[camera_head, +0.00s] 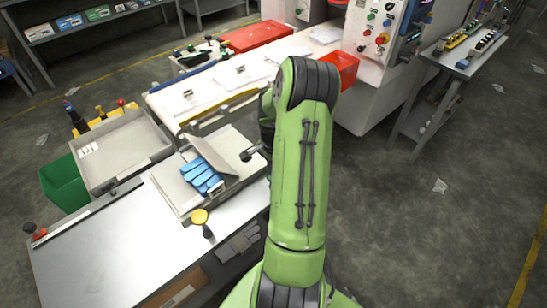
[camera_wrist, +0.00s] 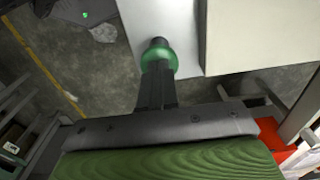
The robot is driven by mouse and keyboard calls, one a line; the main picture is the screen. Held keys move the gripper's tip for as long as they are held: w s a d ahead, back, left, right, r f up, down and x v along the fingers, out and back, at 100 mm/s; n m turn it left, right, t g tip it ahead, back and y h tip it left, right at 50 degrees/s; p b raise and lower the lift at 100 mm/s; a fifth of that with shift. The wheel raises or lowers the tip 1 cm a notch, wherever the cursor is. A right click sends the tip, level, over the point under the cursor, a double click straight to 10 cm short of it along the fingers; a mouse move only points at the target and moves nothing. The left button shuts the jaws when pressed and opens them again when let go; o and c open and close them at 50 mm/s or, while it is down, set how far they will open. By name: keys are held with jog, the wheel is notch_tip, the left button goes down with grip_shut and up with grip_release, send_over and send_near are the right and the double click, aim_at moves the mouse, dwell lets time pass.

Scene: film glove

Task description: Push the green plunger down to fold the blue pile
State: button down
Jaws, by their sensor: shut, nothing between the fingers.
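The blue pile (camera_head: 202,175) of gloves lies on a grey folding station (camera_head: 232,140) in the head view, left of my arm. A raised grey flap stands just behind the pile. In the wrist view, a green plunger (camera_wrist: 158,58) with a dark top shows just beyond my gripper (camera_wrist: 156,84). The dark fingers are together and empty, pointing at the plunger; I cannot tell whether they touch it. In the head view my green arm hides the gripper and the green plunger.
A grey tray (camera_head: 122,150) and green bin (camera_head: 65,184) are left. A control cabinet (camera_head: 375,60) and red bin (camera_head: 341,69) stand behind. The front-left tabletop (camera_head: 100,250) is largely clear.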

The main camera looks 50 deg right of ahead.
jog(key=shift+s+a+f, duration=0.2)
jog(key=shift+f, duration=0.1)
jog(key=shift+r+p, duration=0.4)
notch_tip(320, 180, up, 14)
jog(key=p, duration=0.4)
jog(key=shift+w+d+f, duration=0.15)
jog(key=shift+w+d, duration=0.05)
